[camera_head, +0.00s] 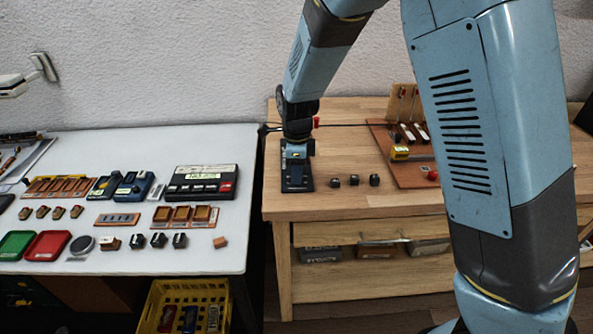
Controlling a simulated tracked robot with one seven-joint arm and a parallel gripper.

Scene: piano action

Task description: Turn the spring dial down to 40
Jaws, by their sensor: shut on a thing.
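My gripper (296,157) points straight down over the black device (297,184) at the left end of the wooden bench. It is shut on the spring dial on top of this device. The fingers and wrist cover the dial, so its marks and setting cannot be read. The device's dark base lies flat on the bench, its front part in plain sight. A small red knob (316,122) shows just right of my wrist.
Several small black blocks (354,181) sit right of the device. A brown board with parts (397,168) stands farther right, partly behind my arm. The white table (120,262) at left holds trays, blue devices and a display box (201,182). A yellow crate (183,306) is below.

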